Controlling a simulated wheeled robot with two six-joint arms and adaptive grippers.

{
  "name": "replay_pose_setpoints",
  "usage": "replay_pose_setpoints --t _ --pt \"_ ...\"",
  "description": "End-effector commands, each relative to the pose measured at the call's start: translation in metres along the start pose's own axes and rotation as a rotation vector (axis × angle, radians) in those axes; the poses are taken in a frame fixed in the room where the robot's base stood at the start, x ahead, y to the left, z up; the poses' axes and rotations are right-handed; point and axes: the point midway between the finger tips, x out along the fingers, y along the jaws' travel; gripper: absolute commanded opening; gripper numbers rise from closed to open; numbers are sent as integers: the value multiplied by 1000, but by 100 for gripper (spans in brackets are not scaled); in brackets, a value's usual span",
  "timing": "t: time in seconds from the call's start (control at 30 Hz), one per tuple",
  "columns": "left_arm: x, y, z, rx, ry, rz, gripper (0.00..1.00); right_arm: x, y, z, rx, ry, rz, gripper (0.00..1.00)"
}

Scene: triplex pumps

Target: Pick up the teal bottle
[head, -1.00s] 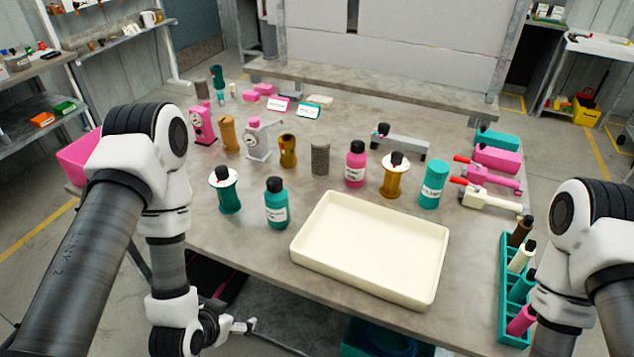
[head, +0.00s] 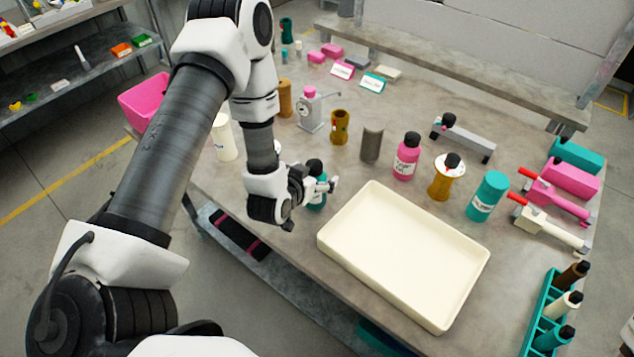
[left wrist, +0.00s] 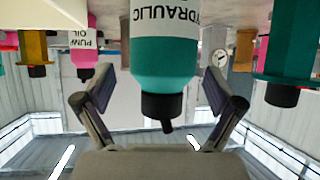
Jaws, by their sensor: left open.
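The teal bottle (head: 317,196) with a black cap stands upright near the table's front edge, left of the cream tray, partly covered by my left gripper (head: 318,187). In the left wrist view, which is upside down, the teal bottle (left wrist: 165,62) shows its white label reading HYDRAULIC and its black nozzle cap. It lies between the two spread fingers of my left gripper (left wrist: 160,108). The fingers are open, with a gap visible on both sides of the cap. My right gripper is out of view.
The cream tray (head: 400,255) lies right of the bottle. A pink bottle (head: 406,158), an amber spool-like part (head: 441,178) and a teal canister (head: 487,197) stand behind it. In the wrist view, another teal part (left wrist: 290,45) stands close beside the fingers.

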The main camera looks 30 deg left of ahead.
Motion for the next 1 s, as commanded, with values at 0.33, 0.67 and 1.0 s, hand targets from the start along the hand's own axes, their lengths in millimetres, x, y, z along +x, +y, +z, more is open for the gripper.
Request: replay_pose_setpoints --t 0.33,0.67,1.0 --pt "11 0 1 -2 -1 0 75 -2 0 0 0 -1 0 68" --pt "10 0 1 -1 -1 0 0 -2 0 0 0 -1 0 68" --pt "2 0 -17 -3 3 0 0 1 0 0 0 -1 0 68"
